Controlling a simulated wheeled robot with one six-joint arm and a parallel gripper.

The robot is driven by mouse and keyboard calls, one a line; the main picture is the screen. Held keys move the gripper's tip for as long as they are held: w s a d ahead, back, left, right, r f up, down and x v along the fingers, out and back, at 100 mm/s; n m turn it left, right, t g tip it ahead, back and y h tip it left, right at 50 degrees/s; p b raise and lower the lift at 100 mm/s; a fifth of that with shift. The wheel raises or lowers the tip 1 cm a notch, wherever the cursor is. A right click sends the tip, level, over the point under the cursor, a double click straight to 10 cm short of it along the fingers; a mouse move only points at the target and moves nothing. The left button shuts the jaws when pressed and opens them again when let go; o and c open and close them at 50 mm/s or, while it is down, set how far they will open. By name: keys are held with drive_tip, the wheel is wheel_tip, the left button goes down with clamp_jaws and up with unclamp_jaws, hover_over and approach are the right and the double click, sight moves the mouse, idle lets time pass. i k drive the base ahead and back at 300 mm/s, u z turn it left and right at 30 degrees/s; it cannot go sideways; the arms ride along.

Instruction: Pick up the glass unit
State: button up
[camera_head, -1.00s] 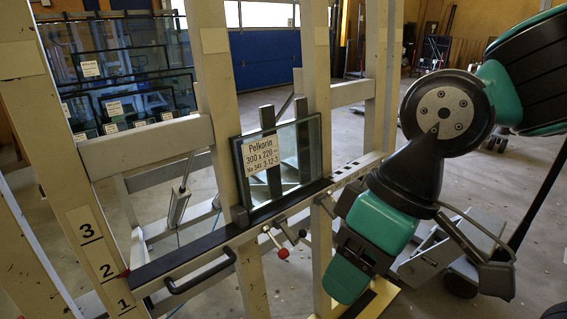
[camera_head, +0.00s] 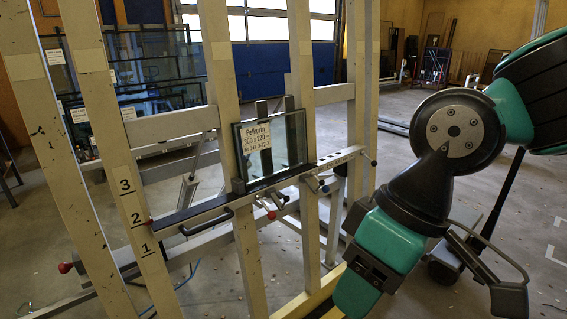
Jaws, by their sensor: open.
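The glass unit (camera_head: 287,143) is a small clear double pane with a white label reading "Pelkorin 300 x 220". It stands nearly upright on the dark ledge (camera_head: 205,208) of the tilting frame, leaning against the frame's uprights. My arm (camera_head: 395,235) hangs down at the right, in front of the frame and apart from the glass. Its lower end runs to the bottom edge of the picture. My gripper's fingers do not show. Nothing covers the glass unit's front face.
The frame's beige uprights (camera_head: 222,75) stand around the glass. A black handle (camera_head: 205,222) and red-tipped clamps (camera_head: 270,207) project from the ledge. Numbers 1 to 3 mark the left upright. Larger glass panes (camera_head: 155,65) stand behind at left. Open floor (camera_head: 520,215) lies at right.

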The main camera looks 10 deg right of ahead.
sight(266, 148)
drive_tip(key=u, duration=0.1)
drive_tip(key=k, duration=0.4)
drive_tip(key=z, duration=0.95)
drive_tip(key=i, duration=1.45)
drive_tip(key=u, duration=1)
drive_tip(key=i, duration=0.6)
drive_tip(key=u, duration=0.7)
